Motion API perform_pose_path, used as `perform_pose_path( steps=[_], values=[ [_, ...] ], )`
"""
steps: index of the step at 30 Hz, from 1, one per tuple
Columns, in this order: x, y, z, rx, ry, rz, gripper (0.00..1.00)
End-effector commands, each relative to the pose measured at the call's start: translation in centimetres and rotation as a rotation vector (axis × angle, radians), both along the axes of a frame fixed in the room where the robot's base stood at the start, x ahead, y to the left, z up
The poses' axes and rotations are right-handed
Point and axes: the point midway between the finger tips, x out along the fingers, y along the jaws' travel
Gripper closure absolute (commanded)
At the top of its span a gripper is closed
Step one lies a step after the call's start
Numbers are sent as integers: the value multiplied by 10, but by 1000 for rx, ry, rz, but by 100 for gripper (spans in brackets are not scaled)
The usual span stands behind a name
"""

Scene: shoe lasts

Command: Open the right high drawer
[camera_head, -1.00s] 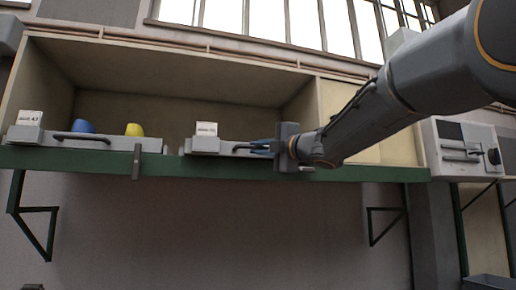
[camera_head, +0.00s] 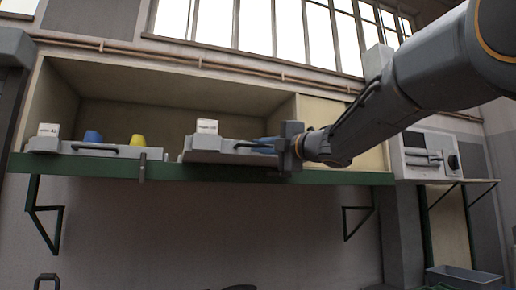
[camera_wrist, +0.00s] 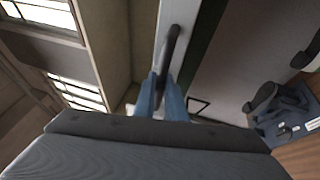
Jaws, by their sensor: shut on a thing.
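In the wrist view, the blue fingers (camera_wrist: 161,98) are shut on the handle (camera_wrist: 173,45), one on each side. The wrist housing hides part of the drawer's right end in the head view, and the drawer's inside cannot be seen.
A left drawer (camera_head: 120,152) with its own handle and label sits on the same shelf (camera_head: 220,172), with a blue piece (camera_head: 93,136) and a yellow piece (camera_head: 138,140) showing above it. A grey machine (camera_head: 430,155) stands right. A grey-blue bin (camera_head: 465,278) is low right.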

Motion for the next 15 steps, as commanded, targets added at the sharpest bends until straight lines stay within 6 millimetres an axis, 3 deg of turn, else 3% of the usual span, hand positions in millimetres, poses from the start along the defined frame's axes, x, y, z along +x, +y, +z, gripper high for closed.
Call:
perform_pose_path(
  steps=[10,11,12,15],
  values=[
    [-1,0,0,-1,-1,3,100],
    [-1,0,0,-1,-1,3,86],
    [-1,0,0,-1,-1,3,79],
    [-1,0,0,-1,-1,2,71]
  ],
)
